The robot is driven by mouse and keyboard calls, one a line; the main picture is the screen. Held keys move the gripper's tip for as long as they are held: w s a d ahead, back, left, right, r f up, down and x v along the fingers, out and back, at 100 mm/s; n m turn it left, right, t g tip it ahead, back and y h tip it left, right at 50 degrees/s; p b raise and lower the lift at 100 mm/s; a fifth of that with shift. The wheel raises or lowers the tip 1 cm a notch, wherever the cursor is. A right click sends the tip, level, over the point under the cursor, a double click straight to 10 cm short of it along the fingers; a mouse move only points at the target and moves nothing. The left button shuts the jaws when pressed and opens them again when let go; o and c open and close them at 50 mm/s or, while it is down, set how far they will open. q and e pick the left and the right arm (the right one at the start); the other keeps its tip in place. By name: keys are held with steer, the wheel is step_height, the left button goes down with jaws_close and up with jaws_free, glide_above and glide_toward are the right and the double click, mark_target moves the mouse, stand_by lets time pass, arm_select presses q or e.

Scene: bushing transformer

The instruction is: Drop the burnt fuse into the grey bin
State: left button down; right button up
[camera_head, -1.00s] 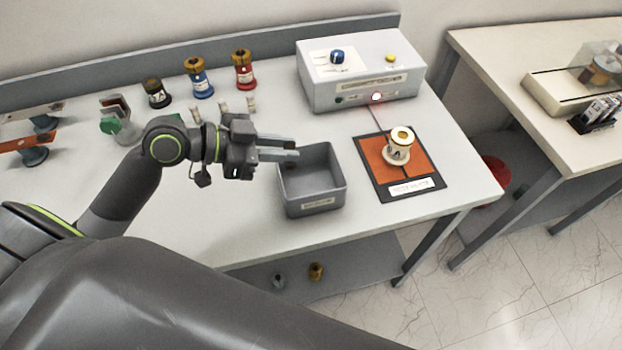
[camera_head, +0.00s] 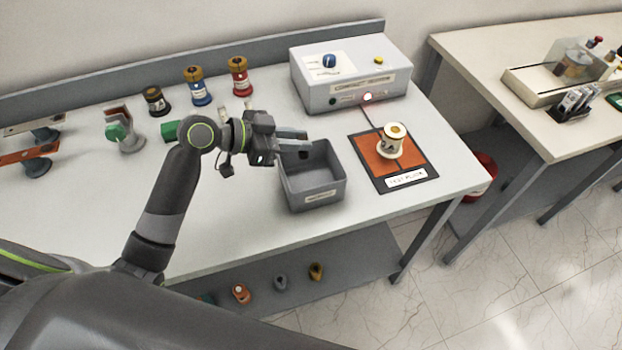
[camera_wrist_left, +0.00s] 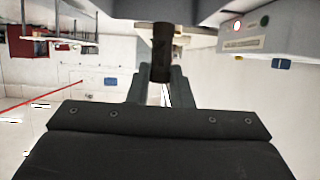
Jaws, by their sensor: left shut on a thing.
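The grey bin (camera_head: 318,192) stands on the white table, open side up, with a small label on its front wall. My left gripper (camera_head: 303,143) reaches in from the left over the bin's back left rim. In the left wrist view my left gripper (camera_wrist_left: 162,82) is shut on a dark, short cylinder, the burnt fuse (camera_wrist_left: 162,45). The fuse's dark end (camera_head: 305,154) shows below the fingertips in the head view, over the bin opening. My right gripper is not in view.
A grey control box (camera_head: 352,85) stands behind the bin. An orange test pad (camera_head: 406,167) with a white spool-like bushing (camera_head: 390,142) lies to the right. Black, blue and red bushings (camera_head: 198,90) stand at the back left. Small parts lie on the lower shelf (camera_head: 335,262).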

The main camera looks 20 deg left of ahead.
arm_select(q)
step_height(320, 180, down, 4)
steer(key=shift+r+b, duration=0.25)
steer(key=shift+b, duration=0.65)
steer(key=c, duration=1.2)
jaws_free()
steer(key=shift+s, duration=0.1)
steer(key=shift+c, duration=0.2)
steer(key=b+v, duration=0.2)
steer(key=v, duration=1.5)
steer(key=shift+a, duration=0.15)
